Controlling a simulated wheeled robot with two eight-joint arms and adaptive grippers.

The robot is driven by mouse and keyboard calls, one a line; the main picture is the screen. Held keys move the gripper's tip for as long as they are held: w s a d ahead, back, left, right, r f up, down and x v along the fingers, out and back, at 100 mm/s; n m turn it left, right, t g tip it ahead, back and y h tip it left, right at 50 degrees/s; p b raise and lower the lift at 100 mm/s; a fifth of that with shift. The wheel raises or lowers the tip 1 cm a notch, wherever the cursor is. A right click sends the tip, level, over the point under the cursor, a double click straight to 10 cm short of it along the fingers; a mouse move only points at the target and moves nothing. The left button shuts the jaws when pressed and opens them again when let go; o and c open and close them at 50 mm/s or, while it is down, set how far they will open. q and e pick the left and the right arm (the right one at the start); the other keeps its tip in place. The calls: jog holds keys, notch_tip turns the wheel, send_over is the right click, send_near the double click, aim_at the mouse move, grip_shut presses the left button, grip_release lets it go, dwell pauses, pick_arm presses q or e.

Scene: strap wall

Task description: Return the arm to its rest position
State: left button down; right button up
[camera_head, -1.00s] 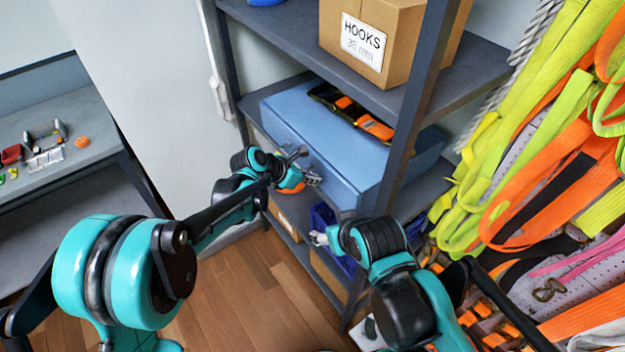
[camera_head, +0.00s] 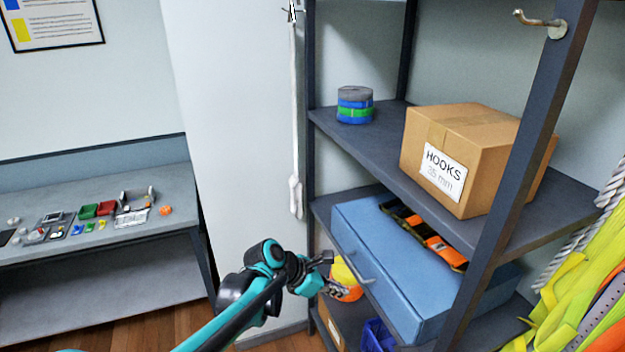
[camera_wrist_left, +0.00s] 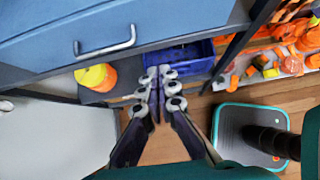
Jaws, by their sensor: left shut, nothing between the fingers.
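My left arm reaches in from the bottom of the head view, and its gripper (camera_head: 331,272) is in front of the shelf rack, near the blue drawer box (camera_head: 390,265). In the left wrist view the gripper (camera_wrist_left: 160,72) has its fingers together with nothing between them. It points toward the rack below the drawer's metal handle (camera_wrist_left: 106,42), apart from it. A yellow and orange roll (camera_head: 345,279) shows just behind the gripper in the head view. My right gripper is not in view.
A cardboard box labelled HOOKS (camera_head: 462,150) and a blue-green strap roll (camera_head: 355,105) stand on the upper shelf. A blue crate (camera_wrist_left: 180,57) sits below the drawer. A workbench (camera_head: 100,245) with small parts is at left. Yellow straps (camera_head: 585,290) hang at right.

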pick_arm(q)
jog(key=s+a+f+m+t+y+b, duration=0.1)
jog(key=s+a+f+m+y+b, duration=0.2)
jog(key=s+a+m, duration=0.3)
jog(key=s+a+f+m+t+y+b, duration=0.2)
jog(key=s+a+f+m+b, duration=0.4)
jog(key=a, duration=0.6)
jog(key=s+a+f+m+t+y+b, duration=0.1)
jog(key=s+a+f+m+y+b, duration=0.2)
jog(key=s+a+f+m+b, duration=0.2)
jog(key=s+a+m, duration=0.2)
jog(key=a+m, duration=0.2)
jog(key=a, duration=0.1)
jog(key=shift+s+f+y, duration=0.2)
jog(key=shift+y, duration=0.1)
